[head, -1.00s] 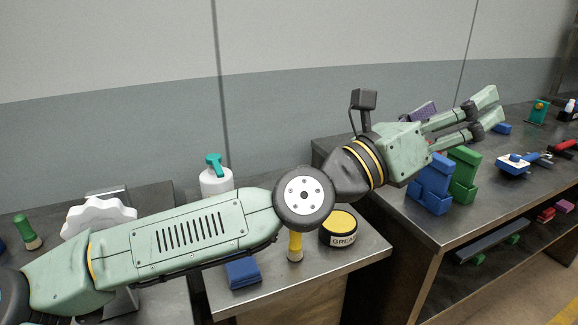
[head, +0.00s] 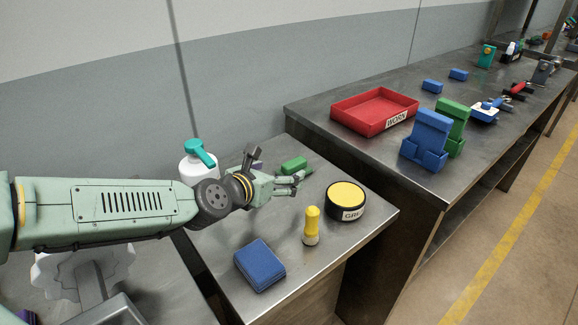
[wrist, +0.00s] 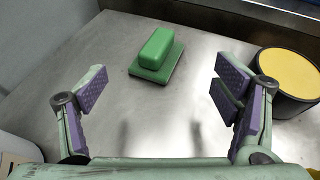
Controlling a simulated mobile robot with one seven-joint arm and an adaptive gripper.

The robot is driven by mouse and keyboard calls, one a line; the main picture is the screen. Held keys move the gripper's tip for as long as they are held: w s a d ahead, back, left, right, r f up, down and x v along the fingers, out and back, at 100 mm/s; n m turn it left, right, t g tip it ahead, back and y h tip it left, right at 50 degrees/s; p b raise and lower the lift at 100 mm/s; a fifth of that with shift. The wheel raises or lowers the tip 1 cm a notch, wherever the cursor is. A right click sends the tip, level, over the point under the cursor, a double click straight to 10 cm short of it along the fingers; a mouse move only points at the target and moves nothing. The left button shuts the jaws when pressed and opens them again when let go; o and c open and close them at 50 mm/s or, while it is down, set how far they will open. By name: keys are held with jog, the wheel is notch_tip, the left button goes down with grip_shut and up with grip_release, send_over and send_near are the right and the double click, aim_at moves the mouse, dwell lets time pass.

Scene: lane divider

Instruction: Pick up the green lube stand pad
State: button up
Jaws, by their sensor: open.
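The green lube stand pad (wrist: 157,57) is a green block on a flat green base. In the wrist view it lies on the metal bench top, beyond and between my open fingers. In the head view the green pad (head: 295,165) sits at the back of the near bench, just behind my gripper. My gripper (head: 299,184) is open and empty over the bench; in the wrist view its purple-padded fingers (wrist: 160,95) are spread wide. The pad is apart from both fingers.
A grease tin (head: 346,201) with a yellow lid stands right of my gripper. A white bottle with a teal top (head: 198,165) stands left. A red tray (head: 374,110) is on the bench behind.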

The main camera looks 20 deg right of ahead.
aim_at(294, 164)
jog(key=x, duration=0.4)
jog(key=shift+w+d+p, duration=0.1)
jog(key=shift+d+p, duration=0.25)
jog(key=shift+p, duration=0.05)
jog(key=x, duration=0.1)
jog(key=p+x, duration=0.2)
jog(key=x, duration=0.1)
jog(key=shift+w+r, duration=0.15)
jog(key=shift+r, duration=0.1)
jog(key=shift+w+d+f, duration=0.35)
jog(key=shift+w+d, duration=0.05)
jog(key=shift+c, duration=0.3)
jog(key=c, duration=1.8)
jog(key=shift+r, duration=0.1)
